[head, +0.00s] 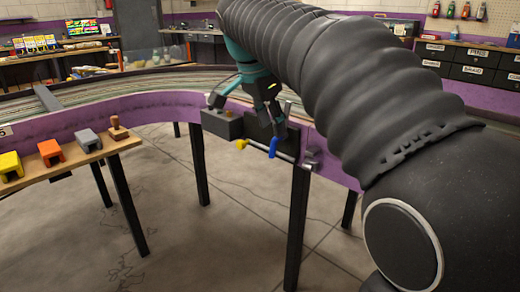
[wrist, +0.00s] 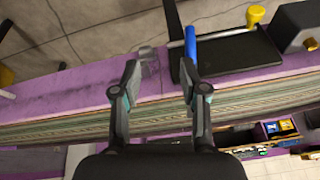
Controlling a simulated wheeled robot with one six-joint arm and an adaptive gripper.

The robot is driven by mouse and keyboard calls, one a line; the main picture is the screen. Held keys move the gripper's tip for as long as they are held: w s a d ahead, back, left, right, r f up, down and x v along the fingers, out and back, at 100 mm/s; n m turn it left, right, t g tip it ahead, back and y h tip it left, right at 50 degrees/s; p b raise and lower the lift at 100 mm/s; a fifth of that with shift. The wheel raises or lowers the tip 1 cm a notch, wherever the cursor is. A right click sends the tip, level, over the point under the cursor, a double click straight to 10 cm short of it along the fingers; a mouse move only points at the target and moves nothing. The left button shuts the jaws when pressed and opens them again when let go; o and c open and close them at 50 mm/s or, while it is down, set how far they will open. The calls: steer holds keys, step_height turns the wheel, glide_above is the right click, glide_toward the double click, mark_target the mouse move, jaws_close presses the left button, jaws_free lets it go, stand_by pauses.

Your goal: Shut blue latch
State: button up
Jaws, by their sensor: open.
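The blue latch handle (head: 273,147) stands up from a metal bar on the front of the purple track wall. It also shows in the wrist view (wrist: 191,46), close to my right-hand fingertip there; I cannot tell whether they touch. My gripper (head: 271,120) points down over the track edge, fingers apart with nothing between them. In the wrist view my gripper (wrist: 160,70) has the purple wall and a small grey catch (wrist: 147,52) beyond its gap. The same catch (head: 312,157) sits right of the blue handle in the head view. A dark plate (wrist: 238,52) lies behind the handle.
A yellow knob (head: 241,144) is at the bar's left. A wooden shelf (head: 64,165) at left carries coloured blocks. Dark legs stand below; the floor in front is open.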

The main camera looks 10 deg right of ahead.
mark_target(272, 149)
steer(key=w+a+r+m+h, duration=0.1)
steer(key=w+a+m, duration=0.2)
steer(key=w+m, duration=0.25)
steer(key=shift+n+g, duration=0.25)
steer(key=shift+g, duration=0.15)
steer(key=b+x, duration=0.4)
steer(key=x, duration=0.9)
steer(key=shift+w+d+f, duration=0.15)
steer(key=shift+w+d, duration=0.05)
steer(key=shift+d, duration=0.1)
jaws_close()
